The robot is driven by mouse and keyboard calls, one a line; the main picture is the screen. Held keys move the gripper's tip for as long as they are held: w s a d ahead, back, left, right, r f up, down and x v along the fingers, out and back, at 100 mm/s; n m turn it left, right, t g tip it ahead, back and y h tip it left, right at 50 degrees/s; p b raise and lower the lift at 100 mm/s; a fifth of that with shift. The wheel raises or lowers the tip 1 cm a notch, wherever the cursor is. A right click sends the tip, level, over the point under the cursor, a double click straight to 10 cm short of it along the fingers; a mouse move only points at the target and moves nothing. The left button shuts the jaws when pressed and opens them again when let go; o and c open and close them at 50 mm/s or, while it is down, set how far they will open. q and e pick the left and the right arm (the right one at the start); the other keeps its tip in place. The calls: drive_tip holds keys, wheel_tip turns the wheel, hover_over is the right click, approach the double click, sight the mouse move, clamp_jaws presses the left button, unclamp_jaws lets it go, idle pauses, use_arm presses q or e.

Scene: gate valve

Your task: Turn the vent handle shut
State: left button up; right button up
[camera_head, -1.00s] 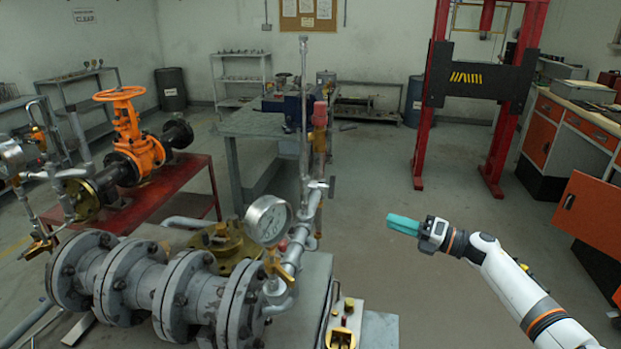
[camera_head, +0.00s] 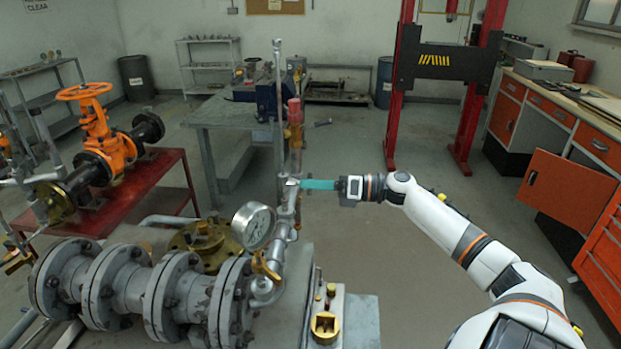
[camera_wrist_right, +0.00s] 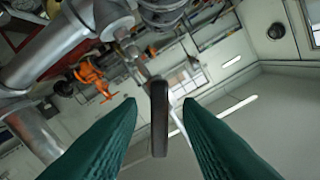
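The vent handle (camera_wrist_right: 159,118) is a flat dark lever, seen in the right wrist view in the gap between my green fingertips. A gap shows on both sides of it, so the fingers do not appear to touch it. In the head view the handle is mostly hidden at the teal fingertips, beside the upright grey vent pipe (camera_head: 279,110). My right gripper (camera_head: 305,184) reaches in from the right, about level, with its tips at the pipe's valve. The right wrist view shows this gripper (camera_wrist_right: 160,103) open and empty. My left gripper is in neither view.
A pressure gauge (camera_head: 253,226) stands left of the vent pipe, above the flanged grey pipe (camera_head: 130,285). An orange valve (camera_head: 105,140) sits on a red stand at left. A workbench (camera_head: 215,112) is behind. The floor right of the pipe is open.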

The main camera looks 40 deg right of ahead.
drive_tip(key=shift+w+a, duration=0.25)
drive_tip(key=shift+w, duration=0.15)
drive_tip(key=shift+c, duration=0.3)
clamp_jaws()
drive_tip(key=shift+m, duration=0.3)
drive_tip(key=m+p, duration=0.2)
drive_tip(key=m, duration=0.3)
drive_tip(key=shift+r, duration=0.1)
drive_tip(key=m+p, duration=0.2)
drive_tip(key=m, duration=0.4)
drive_tip(key=shift+s, duration=0.1)
